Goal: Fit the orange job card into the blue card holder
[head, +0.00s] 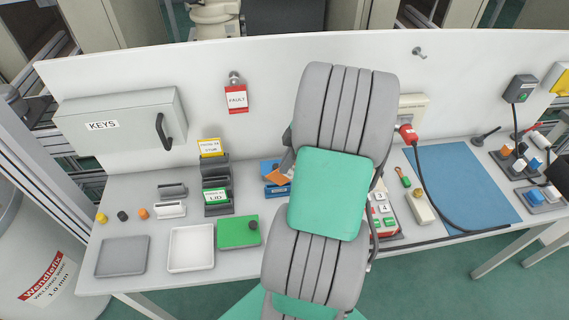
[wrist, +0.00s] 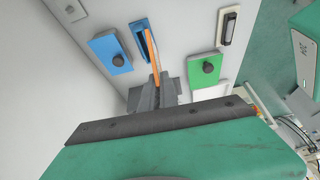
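The orange job card (wrist: 152,50) shows nearly edge-on in the wrist view and as a tilted orange piece (head: 278,177) in the head view. My gripper (wrist: 156,88) is shut on its near end. The blue card holder (wrist: 139,33), with a dark slot, lies right behind the card in the wrist view. It shows beside my arm in the head view (head: 275,191). The card's far end overlaps the holder in the wrist view; I cannot tell whether it is in the slot. My arm hides the fingers in the head view.
A blue block with a black knob (wrist: 111,54) and a green one (wrist: 206,69) flank the card. In the head view, grey (head: 122,256) and white (head: 191,248) trays stand left; a blue mat (head: 462,184) lies right.

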